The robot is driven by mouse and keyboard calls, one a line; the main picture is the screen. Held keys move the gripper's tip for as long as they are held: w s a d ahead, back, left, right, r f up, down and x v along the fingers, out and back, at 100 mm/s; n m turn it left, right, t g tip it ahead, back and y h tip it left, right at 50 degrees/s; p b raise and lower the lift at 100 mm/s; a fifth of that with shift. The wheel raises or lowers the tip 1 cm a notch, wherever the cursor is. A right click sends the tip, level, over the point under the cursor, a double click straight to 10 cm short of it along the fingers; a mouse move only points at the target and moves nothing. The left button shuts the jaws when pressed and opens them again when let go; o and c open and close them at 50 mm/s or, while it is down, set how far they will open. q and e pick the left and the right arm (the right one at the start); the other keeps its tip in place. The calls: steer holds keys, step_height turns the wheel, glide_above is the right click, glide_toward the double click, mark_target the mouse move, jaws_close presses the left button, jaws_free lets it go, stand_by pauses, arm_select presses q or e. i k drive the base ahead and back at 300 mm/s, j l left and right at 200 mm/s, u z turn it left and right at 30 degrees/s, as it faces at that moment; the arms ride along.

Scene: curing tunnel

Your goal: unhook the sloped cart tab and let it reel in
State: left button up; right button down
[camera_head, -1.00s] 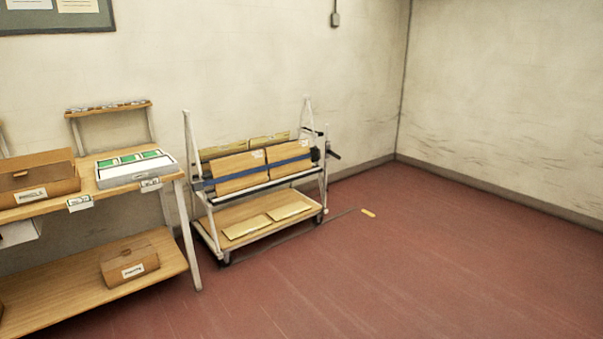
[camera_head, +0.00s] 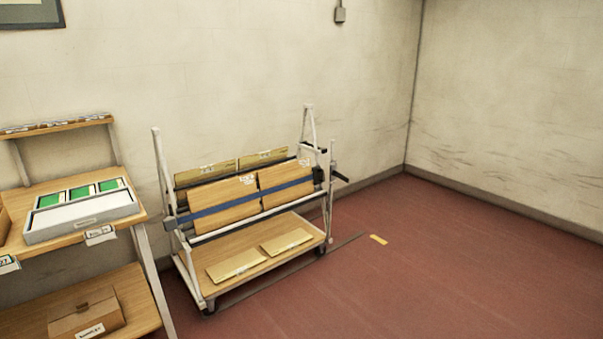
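A white-framed cart (camera_head: 155,175) stands against the back wall. Its upper part is sloped and holds brown packages (camera_head: 224,203). A blue strap (camera_head: 240,200) runs across the front of these packages, from the left side of the frame to a dark fitting (camera_head: 319,175) at the right. The tab itself is too small to make out. A black handle (camera_head: 341,175) sticks out on the cart's right side. Neither of my grippers is in view.
A wooden shelf table (camera_head: 140,213) at left holds a white tray (camera_head: 82,226) with green items. A cardboard box (camera_head: 86,312) sits on its lower shelf. The red floor (camera_head: 450,275) at right is clear.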

mark_target(318, 175)
steer(key=i, duration=3.9)
steer(key=u, duration=0.45)
